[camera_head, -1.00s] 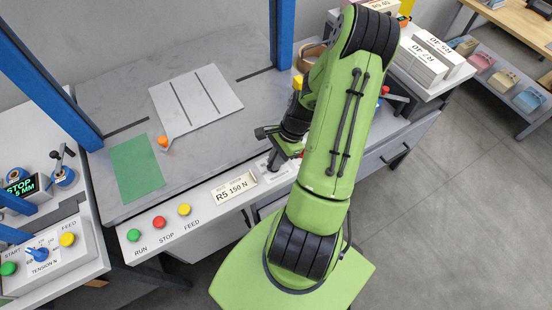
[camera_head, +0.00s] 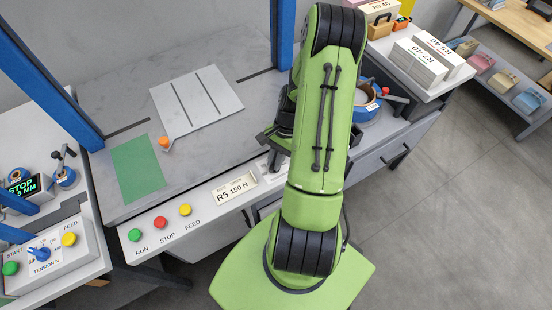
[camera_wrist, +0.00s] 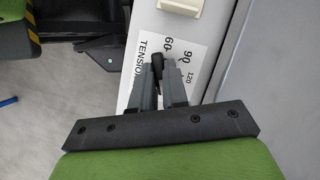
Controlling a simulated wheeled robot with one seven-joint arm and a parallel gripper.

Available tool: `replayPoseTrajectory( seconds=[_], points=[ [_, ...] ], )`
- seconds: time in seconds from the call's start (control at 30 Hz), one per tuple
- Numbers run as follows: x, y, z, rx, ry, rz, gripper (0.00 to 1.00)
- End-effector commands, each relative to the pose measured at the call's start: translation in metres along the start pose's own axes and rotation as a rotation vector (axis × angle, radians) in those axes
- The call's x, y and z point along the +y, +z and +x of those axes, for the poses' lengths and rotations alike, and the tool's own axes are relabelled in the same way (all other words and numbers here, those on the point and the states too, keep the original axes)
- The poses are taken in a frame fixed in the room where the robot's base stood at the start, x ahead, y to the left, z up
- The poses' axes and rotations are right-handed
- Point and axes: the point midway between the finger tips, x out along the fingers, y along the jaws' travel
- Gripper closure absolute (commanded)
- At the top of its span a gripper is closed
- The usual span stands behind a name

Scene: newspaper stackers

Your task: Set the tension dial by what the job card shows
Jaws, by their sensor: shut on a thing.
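The job card (camera_head: 236,189) lies on the front ledge of the bench and reads R5 150 N. Just right of it my gripper (camera_head: 272,150) is down at the ledge, partly hidden by my arm. In the wrist view my gripper (camera_wrist: 160,82) is shut on the dark knob of the tension dial (camera_wrist: 157,62). The dial's white plate (camera_wrist: 147,32) shows TENSION and the marks 60, 90 and 120. The fingers cover part of the scale, and I cannot tell exactly which mark the knob points to.
Green, red and yellow buttons (camera_head: 160,222) for RUN, STOP and FEED sit left of the card. A second tension dial with a blue knob (camera_head: 40,254) is on the left station. Blue posts (camera_head: 285,35) rise from the bench.

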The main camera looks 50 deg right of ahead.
Motion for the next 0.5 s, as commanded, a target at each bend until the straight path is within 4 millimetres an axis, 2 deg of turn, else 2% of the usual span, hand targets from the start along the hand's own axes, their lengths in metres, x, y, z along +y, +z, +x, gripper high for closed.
replayPoseTrajectory(
  seconds=[0.23,0.5],
  points=[
    [-0.0021,-0.0001,-0.0004,0.002,0.071,-0.175,1.00],
    [-0.0029,-0.0002,-0.0005,0.003,0.121,-0.297,1.00]
  ],
)
